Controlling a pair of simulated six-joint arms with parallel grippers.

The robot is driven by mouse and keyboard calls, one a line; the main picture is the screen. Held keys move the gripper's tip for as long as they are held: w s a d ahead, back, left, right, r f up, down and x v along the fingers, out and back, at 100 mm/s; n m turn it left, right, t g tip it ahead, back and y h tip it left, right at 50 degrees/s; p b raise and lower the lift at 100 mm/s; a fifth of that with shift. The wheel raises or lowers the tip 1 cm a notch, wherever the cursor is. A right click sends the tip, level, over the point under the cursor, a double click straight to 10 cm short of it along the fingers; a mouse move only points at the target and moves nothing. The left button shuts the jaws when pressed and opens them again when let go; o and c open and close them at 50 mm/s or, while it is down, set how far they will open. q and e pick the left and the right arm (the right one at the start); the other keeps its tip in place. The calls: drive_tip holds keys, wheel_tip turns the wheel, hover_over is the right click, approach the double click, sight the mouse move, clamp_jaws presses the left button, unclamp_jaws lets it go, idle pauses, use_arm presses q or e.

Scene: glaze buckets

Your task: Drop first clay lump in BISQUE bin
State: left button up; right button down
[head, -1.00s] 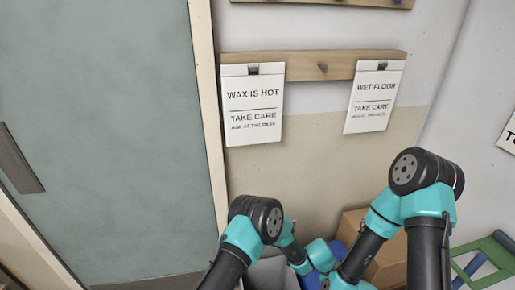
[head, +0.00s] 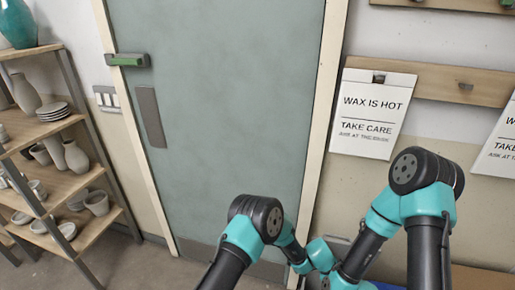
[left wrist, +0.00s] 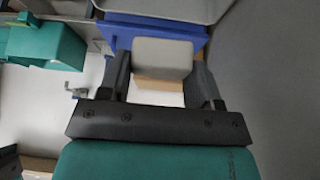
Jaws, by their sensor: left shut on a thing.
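The left wrist view shows a pale grey-beige, block-shaped clay lump (left wrist: 162,57) between the two dark fingers of my left gripper (left wrist: 160,68). The gripper is shut on it and holds it from both sides. In the head view both teal and black arms show at the bottom, but neither gripper's fingers can be made out. My right gripper is not seen. No bin with a BISQUE label is readable in either view.
A blue container-like thing (left wrist: 150,33) lies behind the lump in the left wrist view. In the head view stand a grey-green door (head: 225,110), a shelf of pottery (head: 50,183) at left and a WAX IS HOT sign (head: 373,112) on a wooden rail.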

use_arm(q)
drive_tip(key=shift+f, duration=0.1)
idle(0.4)
drive_tip(key=shift+f, duration=2.95)
drive_tip(key=o, duration=1)
drive_tip(key=shift+o, duration=0.2)
drive_tip(key=shift+r, duration=0.1)
drive_tip(key=v, duration=1.7)
drive_tip(key=shift+w+a+r, duration=0.1)
drive_tip(key=shift+a, duration=0.05)
